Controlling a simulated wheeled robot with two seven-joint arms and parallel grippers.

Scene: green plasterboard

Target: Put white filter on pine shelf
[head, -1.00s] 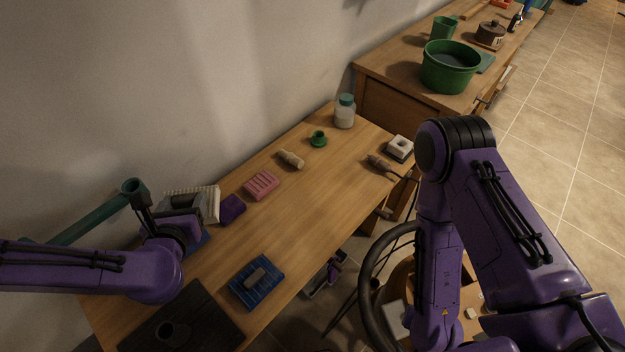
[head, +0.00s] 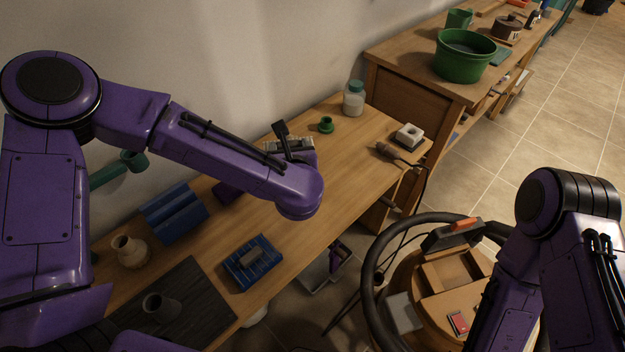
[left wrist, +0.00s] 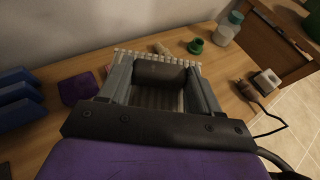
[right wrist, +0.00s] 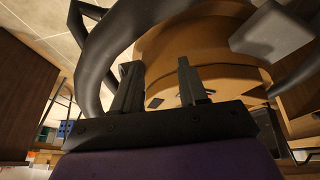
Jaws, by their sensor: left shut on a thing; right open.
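The white filter (head: 290,143) shows as a pale pleated piece over the back of the long wooden workbench, partly hidden by my left arm. Its pleated edge also shows in the left wrist view (left wrist: 124,54), with a dark roll-like part between the fingers. My left gripper (left wrist: 160,76) is shut on the filter; whether it touches the bench I cannot tell. My right gripper (right wrist: 160,68) is open and empty, facing a round wooden stand. I cannot tell which surface is the pine shelf.
The workbench (head: 262,222) holds a blue ribbed block (head: 175,212), a blue tray (head: 252,263), a beige jar (head: 130,251), a green-lidded jar (head: 353,98) and a green ring (head: 326,125). A wooden cabinet with a green tub (head: 463,58) stands beyond. A black hoop (head: 368,262) rims the round stand (head: 420,275).

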